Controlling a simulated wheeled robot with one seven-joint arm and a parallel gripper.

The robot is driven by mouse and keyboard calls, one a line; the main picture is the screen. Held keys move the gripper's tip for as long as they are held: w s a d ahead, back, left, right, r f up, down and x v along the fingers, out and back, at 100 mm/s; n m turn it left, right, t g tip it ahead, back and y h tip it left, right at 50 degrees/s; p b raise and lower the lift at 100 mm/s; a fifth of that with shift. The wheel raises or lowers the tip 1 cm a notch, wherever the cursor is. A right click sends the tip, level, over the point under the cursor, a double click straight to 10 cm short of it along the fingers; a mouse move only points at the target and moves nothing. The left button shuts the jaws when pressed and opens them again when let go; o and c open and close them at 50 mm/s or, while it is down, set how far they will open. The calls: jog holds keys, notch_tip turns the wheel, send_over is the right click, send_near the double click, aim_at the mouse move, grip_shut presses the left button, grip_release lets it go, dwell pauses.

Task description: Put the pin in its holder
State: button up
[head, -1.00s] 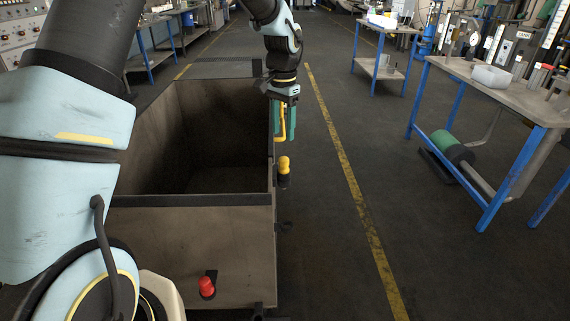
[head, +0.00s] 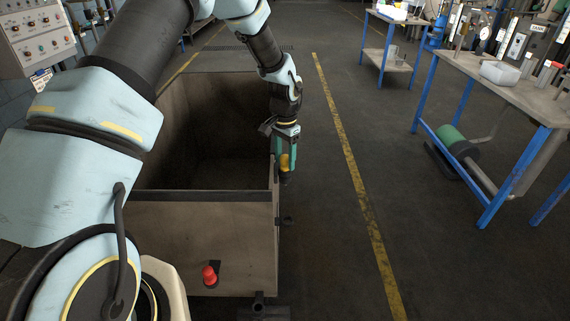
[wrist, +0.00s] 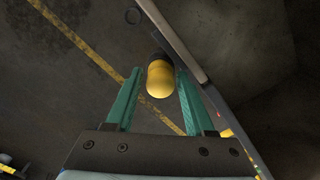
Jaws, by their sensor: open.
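A yellow-topped pin with a dark lower part (head: 284,161) stands at the outer right side of the cart in the head view. In the wrist view its rounded yellow head (wrist: 160,80) lies between the fingers of my gripper (wrist: 158,88). The green fingers stand open on either side, with a gap visible at the left. In the head view my gripper (head: 286,155) is lowered around the pin and partly hides it. I cannot tell whether this is the holder.
The open, empty-looking cart (head: 208,245) has its right wall close beside my gripper. A red knob (head: 209,274) is on its front. A workbench (head: 505,100) stands to the right. Floor right of the cart, along the yellow line (head: 357,180), is clear.

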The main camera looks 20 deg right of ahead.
grip_shut()
dwell(0.4)
jog(key=shift+r, duration=0.1)
